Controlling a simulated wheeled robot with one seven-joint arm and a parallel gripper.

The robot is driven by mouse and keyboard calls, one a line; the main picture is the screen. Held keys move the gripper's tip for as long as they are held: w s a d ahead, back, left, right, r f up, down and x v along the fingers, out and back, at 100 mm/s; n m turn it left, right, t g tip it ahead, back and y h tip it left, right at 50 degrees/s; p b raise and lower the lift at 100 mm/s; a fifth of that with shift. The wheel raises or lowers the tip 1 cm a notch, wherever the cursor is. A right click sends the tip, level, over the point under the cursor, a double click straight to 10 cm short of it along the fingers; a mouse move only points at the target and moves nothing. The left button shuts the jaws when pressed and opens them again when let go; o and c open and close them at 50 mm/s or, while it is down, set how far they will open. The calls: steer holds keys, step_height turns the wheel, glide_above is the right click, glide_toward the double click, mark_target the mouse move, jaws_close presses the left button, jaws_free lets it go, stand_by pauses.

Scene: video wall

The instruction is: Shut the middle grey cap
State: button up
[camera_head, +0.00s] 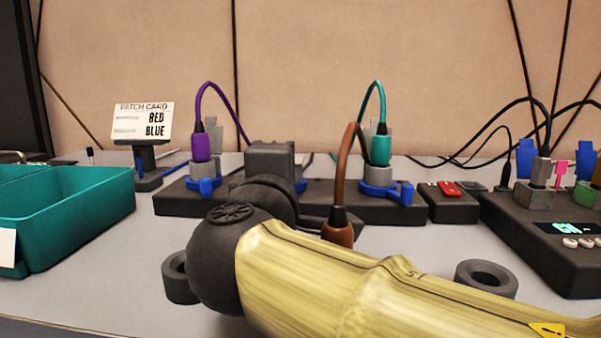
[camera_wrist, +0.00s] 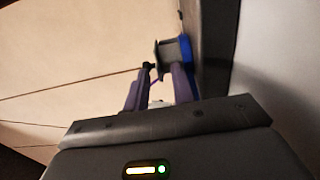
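The dark socket bar (camera_head: 175,200) lies across the desk. A blue collar (camera_head: 300,185) shows at its middle, mostly hidden by my gripper and wrist. In the wrist view, the middle grey cap (camera_wrist: 166,52) stands out from the blue collar (camera_wrist: 186,48), just beyond my fingertips. Whether it touches a finger I cannot tell. My gripper (camera_wrist: 162,72) has its two fingers apart, with a bit of purple cable visible between them. In the head view only the gripper's dark body (camera_head: 270,158) shows, over the middle of the bar; its fingers are hidden.
A purple plug (camera_head: 201,148) stands left and a teal plug (camera_head: 379,150) right on the bar. A brown plug (camera_head: 338,228) on a cable is in front. A teal tray (camera_head: 75,215) is at left, a console (camera_head: 545,235) at right, and a patch card (camera_head: 142,121) behind.

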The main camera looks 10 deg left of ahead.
step_height(320, 180, up, 10)
steer(key=p, duration=0.7)
